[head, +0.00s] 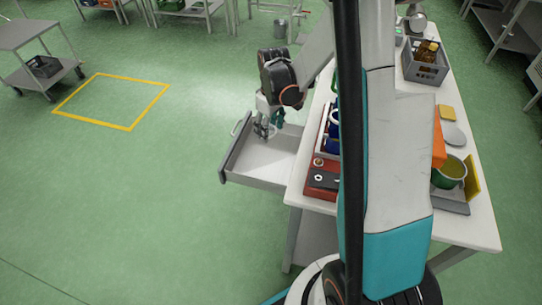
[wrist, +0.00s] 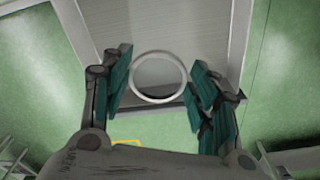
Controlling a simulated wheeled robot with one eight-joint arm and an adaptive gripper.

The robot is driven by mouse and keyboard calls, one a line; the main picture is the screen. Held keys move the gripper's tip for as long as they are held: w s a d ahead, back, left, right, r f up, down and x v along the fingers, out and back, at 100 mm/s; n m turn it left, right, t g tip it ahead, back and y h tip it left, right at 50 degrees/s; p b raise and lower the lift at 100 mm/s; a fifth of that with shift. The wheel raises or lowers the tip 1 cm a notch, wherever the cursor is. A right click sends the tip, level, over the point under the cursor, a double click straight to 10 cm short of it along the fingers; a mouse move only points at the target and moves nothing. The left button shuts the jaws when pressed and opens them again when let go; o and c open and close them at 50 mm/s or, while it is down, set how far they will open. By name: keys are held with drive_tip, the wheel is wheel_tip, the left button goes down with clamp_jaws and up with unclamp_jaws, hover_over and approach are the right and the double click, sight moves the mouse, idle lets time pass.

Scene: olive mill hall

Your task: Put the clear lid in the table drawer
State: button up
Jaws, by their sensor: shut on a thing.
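The clear lid (wrist: 158,74) is a round see-through disc with a pale rim, between the teal finger pads of my gripper (wrist: 160,80) in the wrist view. My gripper is shut on it. In the head view my gripper (head: 267,124) points down over the open table drawer (head: 255,167), and the lid is too small and pale there to make out clearly. The drawer is a shallow grey tray pulled out from the left side of the table. Its light floor (wrist: 150,28) shows behind the lid in the wrist view and looks empty where visible.
The white table (head: 467,200) holds a red box (head: 322,178), a grey crate with bottles (head: 425,65), a green pot (head: 449,172) and a pale disc (head: 454,135). My arm hides part of the tabletop. Green floor left of the drawer is clear, with a yellow marked square (head: 110,101).

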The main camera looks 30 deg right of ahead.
sight(269, 158)
wheel_tip(269, 158, down, 13)
drive_tip(key=b, duration=0.3)
drive_tip(key=shift+b, duration=0.35)
drive_tip(key=shift+f, duration=0.2)
drive_tip(key=o, duration=1)
drive_tip(key=shift+c, duration=0.2)
drive_tip(key=shift+r, duration=0.1)
drive_tip(key=r+p, duration=0.1)
drive_tip(key=r, duration=0.3)
drive_tip(key=r+p, duration=0.2)
drive_tip(key=r, duration=0.2)
drive_tip(key=r+p, duration=0.1)
drive_tip(key=r, duration=0.3)
drive_tip(key=shift+s+d+r, duration=0.1)
drive_tip(key=shift+s+r, duration=0.05)
drive_tip(key=shift+s, duration=0.25)
